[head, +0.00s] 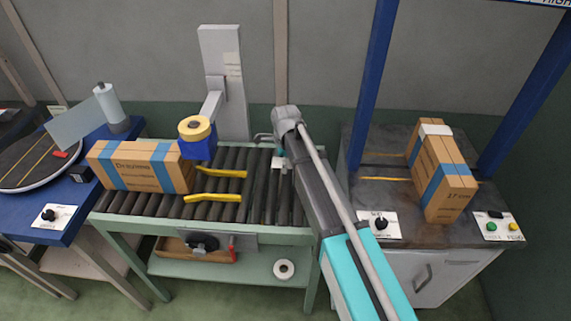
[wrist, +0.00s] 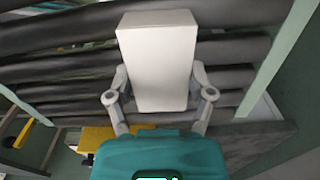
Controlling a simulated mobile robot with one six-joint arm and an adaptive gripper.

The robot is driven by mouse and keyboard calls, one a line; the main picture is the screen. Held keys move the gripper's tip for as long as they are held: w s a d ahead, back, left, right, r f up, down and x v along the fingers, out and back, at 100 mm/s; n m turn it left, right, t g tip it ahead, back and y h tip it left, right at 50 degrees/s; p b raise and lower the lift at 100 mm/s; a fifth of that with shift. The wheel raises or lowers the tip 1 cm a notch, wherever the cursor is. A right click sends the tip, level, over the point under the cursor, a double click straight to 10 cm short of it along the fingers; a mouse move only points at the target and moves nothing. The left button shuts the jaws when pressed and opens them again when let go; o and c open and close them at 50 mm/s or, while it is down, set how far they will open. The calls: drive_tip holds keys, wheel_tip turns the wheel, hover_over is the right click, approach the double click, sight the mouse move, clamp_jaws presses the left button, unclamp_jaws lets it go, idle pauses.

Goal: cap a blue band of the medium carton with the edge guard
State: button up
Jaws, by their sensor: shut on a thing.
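My gripper (wrist: 158,88) is shut on a white block-like piece, the edge guard (wrist: 158,60), its fingers on both sides. In the head view my gripper (head: 279,150) is over the right part of the roller conveyor, with a bit of the white guard (head: 279,163) showing below it. A brown carton with blue bands (head: 138,165) lies on the conveyor's left end. Another brown carton with blue bands (head: 452,191) stands on the right bench, with a white cap (head: 436,130) on its far top edge. I cannot tell which carton is the medium one.
The conveyor (head: 262,190) carries two yellow guide bars (head: 213,198). A tape head with a yellow roll (head: 194,128) stands beside the left carton. Blue posts (head: 374,80) frame the right bench (head: 362,150). A control panel (head: 379,225) sits at its front left.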

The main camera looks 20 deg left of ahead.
drive_tip(key=shift+r, duration=0.1)
wheel_tip(320, 180, up, 3)
drive_tip(key=p, duration=0.3)
drive_tip(key=s+d+r+p, duration=0.7)
drive_tip(key=s+r+p, duration=0.2)
drive_tip(key=s+p, duration=0.1)
drive_tip(key=shift+s+d+r, duration=0.35)
drive_tip(key=shift+s+r, duration=0.05)
drive_tip(key=shift+s, duration=0.4)
drive_tip(key=shift+s, duration=0.1)
idle(0.4)
